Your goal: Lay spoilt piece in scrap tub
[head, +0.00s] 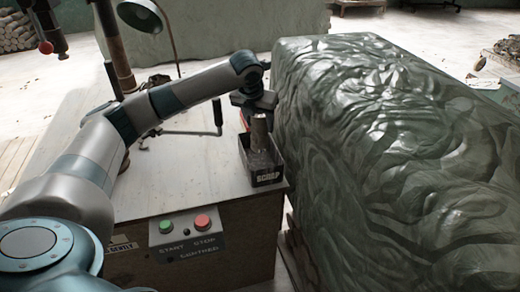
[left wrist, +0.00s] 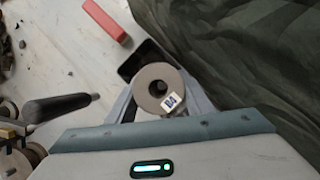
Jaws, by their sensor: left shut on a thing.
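The spoilt piece (head: 260,133) is a grey-brown clay form, narrow at the top. In the left wrist view its round end (left wrist: 152,88) shows a dark central hole and a small white marked tag. My left gripper (head: 256,101) is shut on its upper part and holds it upright at the scrap tub. The scrap tub (head: 266,176) is a small dark open box labelled SCRAP at the table's right edge; its dark rim also shows in the left wrist view (left wrist: 133,68). I cannot tell whether the piece touches the tub floor. My right gripper is not in view.
A large wrinkled, dark green covered block (head: 390,130) stands close to the right of the tub. A red block (left wrist: 105,21) lies behind the tub. A start/stop button panel (head: 186,228) is on the table front. The pale tabletop (head: 190,170) left of the tub is clear.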

